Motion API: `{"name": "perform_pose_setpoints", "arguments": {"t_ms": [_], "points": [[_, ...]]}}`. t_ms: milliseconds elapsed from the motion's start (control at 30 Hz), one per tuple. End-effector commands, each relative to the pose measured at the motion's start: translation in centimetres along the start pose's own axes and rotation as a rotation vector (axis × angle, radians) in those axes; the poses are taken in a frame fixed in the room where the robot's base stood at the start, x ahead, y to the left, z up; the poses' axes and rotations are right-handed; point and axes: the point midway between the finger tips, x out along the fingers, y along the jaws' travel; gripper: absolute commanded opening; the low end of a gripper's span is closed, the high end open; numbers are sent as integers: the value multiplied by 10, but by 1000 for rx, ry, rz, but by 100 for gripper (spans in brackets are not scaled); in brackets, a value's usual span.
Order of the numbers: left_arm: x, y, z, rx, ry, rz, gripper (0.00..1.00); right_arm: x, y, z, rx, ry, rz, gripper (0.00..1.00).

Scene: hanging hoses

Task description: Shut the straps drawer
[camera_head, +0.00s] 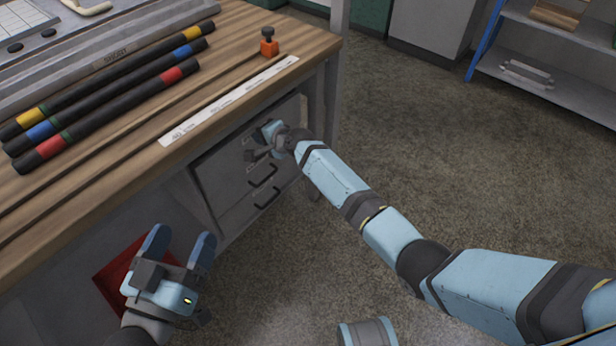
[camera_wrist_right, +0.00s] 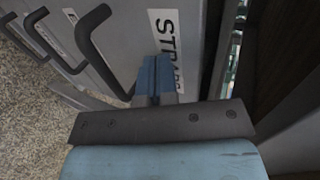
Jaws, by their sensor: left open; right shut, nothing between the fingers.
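The straps drawer is the top drawer of a grey cabinet (camera_head: 213,178) under the workbench. In the right wrist view its grey front (camera_wrist_right: 195,45) carries a label (camera_wrist_right: 165,45) reading "STRAPS", partly covered by my fingers, and a dark bar handle (camera_wrist_right: 92,45). A narrow opening behind the front shows some of the inside, so the drawer looks partly open. My right gripper (camera_head: 260,143) is shut and empty, fingertips at the front beside the handle; contact cannot be told. My left gripper (camera_head: 180,243) is open and empty, low in front of the bench.
Lower drawers with bar handles (camera_head: 264,198) sit beneath. The wooden bench top (camera_head: 230,50) overhangs the cabinet and holds banded black rods (camera_head: 110,115) and an orange knobbed item (camera_head: 269,47). A red bin (camera_head: 112,278) is behind my left gripper. The floor (camera_head: 420,130) to the right is clear.

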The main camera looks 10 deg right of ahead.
Motion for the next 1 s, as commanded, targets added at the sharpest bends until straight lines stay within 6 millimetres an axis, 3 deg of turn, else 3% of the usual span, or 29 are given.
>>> {"name": "perform_pose_setpoints", "arguments": {"t_ms": [100,200,300,400,1000], "points": [[1,5,-6,-5,54,27,78,12,-3,0,0,0,-1,0],[2,9,-22,-1,85,38,78,8,-4,0,0,1,1,0],[4,7,-25,9,66,30,78,2,-4,-1,0,1,1,0],[-1,-4,5,7,-45,-16,78,-6,0,0,0,1,1,0],[-28,-35,62,49,-373,-130,78,-54,24,0,-1,0,2,0]]}}
